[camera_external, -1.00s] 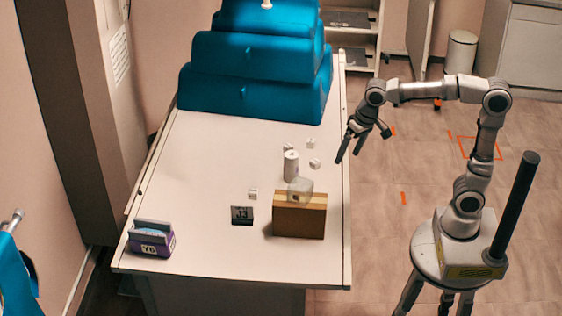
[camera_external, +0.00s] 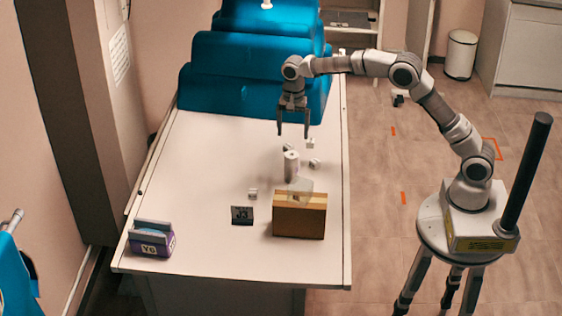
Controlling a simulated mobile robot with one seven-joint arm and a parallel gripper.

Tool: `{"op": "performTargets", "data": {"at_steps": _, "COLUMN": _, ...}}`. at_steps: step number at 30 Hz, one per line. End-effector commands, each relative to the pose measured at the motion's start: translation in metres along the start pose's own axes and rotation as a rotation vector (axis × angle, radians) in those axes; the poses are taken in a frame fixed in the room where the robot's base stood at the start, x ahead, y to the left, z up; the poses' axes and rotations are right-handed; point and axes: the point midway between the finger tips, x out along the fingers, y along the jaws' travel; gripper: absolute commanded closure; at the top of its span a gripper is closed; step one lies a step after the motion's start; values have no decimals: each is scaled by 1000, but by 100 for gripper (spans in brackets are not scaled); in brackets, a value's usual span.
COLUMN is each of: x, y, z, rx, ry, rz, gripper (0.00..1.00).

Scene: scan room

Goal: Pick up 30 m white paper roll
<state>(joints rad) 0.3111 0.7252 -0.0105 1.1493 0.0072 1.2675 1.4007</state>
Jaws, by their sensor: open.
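A white cylinder (camera_external: 291,167), which looks like the paper roll, stands upright on the white table (camera_external: 200,190), right of its middle. A dark spot shows on its top; any label is too small to read. My gripper (camera_external: 293,136) points down with its two fingers apart and empty. In the picture its fingertips are just above the top of the cylinder. I cannot tell from this single view how far apart they are in depth.
A brown box (camera_external: 299,216) with a pale translucent object (camera_external: 300,187) on top stands just in front of the cylinder. Small white pieces (camera_external: 314,163) lie around it. A dark block (camera_external: 242,215) and a purple-grey item (camera_external: 151,240) are leftward. Blue cushions (camera_external: 250,92) fill the back.

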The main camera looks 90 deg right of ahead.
Motion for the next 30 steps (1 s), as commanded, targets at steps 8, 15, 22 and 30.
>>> {"op": "performTargets", "data": {"at_steps": 8, "x": 55, "y": 1, "z": 0, "rx": 1, "ry": -2, "rz": 4, "gripper": 6}}
{"op": "performTargets", "data": {"at_steps": 15, "x": 102, "y": 0, "z": 0, "rx": 0, "ry": -2, "rz": 3, "gripper": 6}}
{"op": "performTargets", "data": {"at_steps": 22, "x": 120, "y": 0, "z": 0, "rx": -1, "ry": 0, "rz": 1, "gripper": 6}}
{"op": "performTargets", "data": {"at_steps": 30, "x": 147, "y": -2, "z": 2, "rx": -2, "ry": -1, "rz": 3, "gripper": 6}}
